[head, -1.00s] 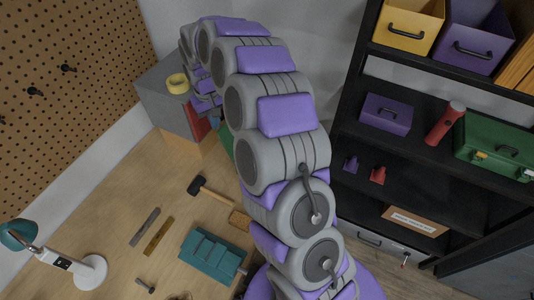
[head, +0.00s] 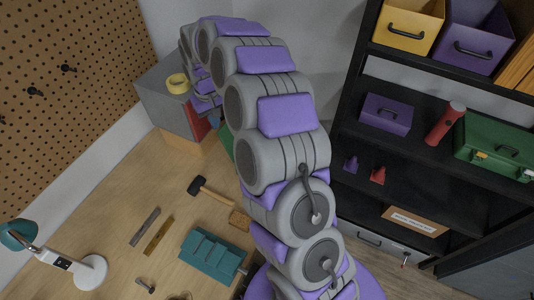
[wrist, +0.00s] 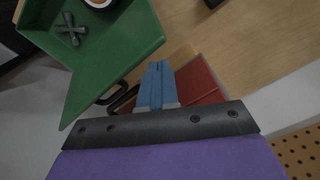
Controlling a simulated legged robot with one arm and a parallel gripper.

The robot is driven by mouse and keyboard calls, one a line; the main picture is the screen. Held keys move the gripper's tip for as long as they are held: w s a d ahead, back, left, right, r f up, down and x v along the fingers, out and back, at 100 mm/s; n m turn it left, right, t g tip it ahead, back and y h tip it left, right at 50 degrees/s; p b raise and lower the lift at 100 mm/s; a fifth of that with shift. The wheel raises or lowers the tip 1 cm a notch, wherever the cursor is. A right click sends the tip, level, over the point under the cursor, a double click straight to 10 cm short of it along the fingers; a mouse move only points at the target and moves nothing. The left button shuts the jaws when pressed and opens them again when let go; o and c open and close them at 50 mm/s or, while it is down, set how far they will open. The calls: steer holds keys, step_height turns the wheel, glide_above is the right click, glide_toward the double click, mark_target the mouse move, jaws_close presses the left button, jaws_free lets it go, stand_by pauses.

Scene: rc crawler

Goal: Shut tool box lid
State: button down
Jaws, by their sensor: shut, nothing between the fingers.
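A green tool box (wrist: 112,48) fills the upper left of the wrist view. Inside its open part lie a grey cross-shaped tool (wrist: 70,29) and part of a round object (wrist: 100,3). A black handle (wrist: 122,98) shows at its edge, left of my fingers. My gripper (wrist: 157,68) is shut and empty, its blue fingers together beside the handle and in front of a red surface (wrist: 197,82). I cannot tell whether the fingers touch anything.
A grey cabinet (head: 160,92) with yellow tape stands at the back. The wooden bench holds a mallet (head: 198,186), a teal box (head: 212,256) and a lamp (head: 88,272). A black shelf (head: 430,175) with boxes stands at the right.

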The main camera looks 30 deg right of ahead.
steer(key=shift+f, duration=0.1)
stand_by(0.3)
steer(key=shift+f, duration=1.6)
steer(key=shift+s+d, duration=0.1)
steer(key=shift+s+d+b, duration=0.55)
steer(key=shift+s+d, duration=1.55)
steer(key=shift+s, duration=0.8)
step_height(320, 180, up, 8)
steer(key=p, duration=0.3)
